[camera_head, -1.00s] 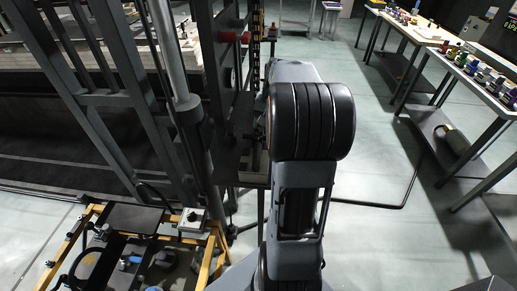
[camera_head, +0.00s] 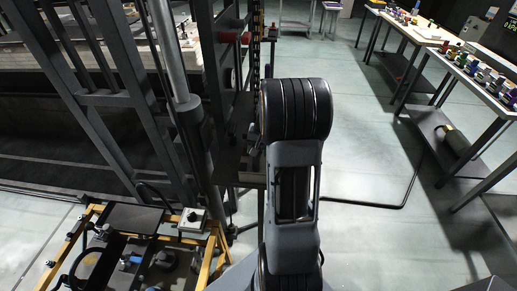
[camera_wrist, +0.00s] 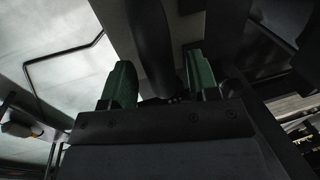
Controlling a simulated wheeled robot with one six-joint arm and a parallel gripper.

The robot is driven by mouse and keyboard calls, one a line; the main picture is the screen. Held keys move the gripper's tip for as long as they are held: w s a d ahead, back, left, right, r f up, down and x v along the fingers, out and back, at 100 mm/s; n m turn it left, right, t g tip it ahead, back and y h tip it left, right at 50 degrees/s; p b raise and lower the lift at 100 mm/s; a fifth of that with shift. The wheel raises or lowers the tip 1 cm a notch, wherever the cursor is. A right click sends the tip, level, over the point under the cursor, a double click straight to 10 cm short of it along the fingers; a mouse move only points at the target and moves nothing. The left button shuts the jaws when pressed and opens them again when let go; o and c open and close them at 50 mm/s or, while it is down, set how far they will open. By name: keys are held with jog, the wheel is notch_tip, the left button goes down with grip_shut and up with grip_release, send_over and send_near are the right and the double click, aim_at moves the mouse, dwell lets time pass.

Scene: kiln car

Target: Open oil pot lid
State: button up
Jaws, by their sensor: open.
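My gripper (camera_wrist: 158,62) shows in the wrist view as two green fingers, set apart and open. A dark rounded bar (camera_wrist: 150,32) runs down the picture between them, in front of a grey metal surface. I cannot tell whether it belongs to the oil pot or its lid, or whether the fingers touch it. In the head view my own arm hides the gripper and whatever is in front of it. I cannot make out the oil pot or its lid for certain in either view.
A dark steel frame (camera_head: 150,112) with upright posts stands close on the left. A yellow-framed cart (camera_head: 213,262) is at lower left. Tables with small coloured items (camera_head: 487,72) stand at right. A dark pipe (camera_head: 372,205) runs along the floor; open floor lies around it.

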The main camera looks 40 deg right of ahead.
grip_shut()
dwell(0.5)
jog(key=shift+r, duration=0.15)
